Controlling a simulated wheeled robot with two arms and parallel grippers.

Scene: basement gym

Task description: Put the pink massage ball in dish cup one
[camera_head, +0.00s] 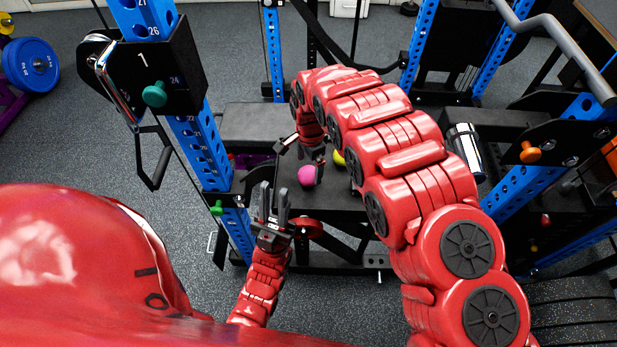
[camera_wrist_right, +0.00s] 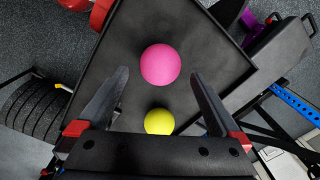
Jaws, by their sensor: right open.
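The pink massage ball (camera_head: 306,175) rests on a dark flat surface (camera_head: 342,196) inside the rack. In the right wrist view the pink ball (camera_wrist_right: 161,65) lies in line with the space between the fingertips of my right gripper (camera_wrist_right: 158,76), which is open and empty. In the head view the right gripper (camera_head: 302,162) is close to the ball; contact cannot be told. My left gripper (camera_head: 274,194) is upright in front of the surface, its fingers apart with nothing between them. I cannot make out dish cup one in either view.
A yellow ball (camera_wrist_right: 159,121) lies near the pink one; the head view shows part of it (camera_head: 338,158). Blue rack posts (camera_head: 200,150) stand at both sides. A silver cylinder (camera_head: 465,150) is on the right. My right arm hides much of the surface.

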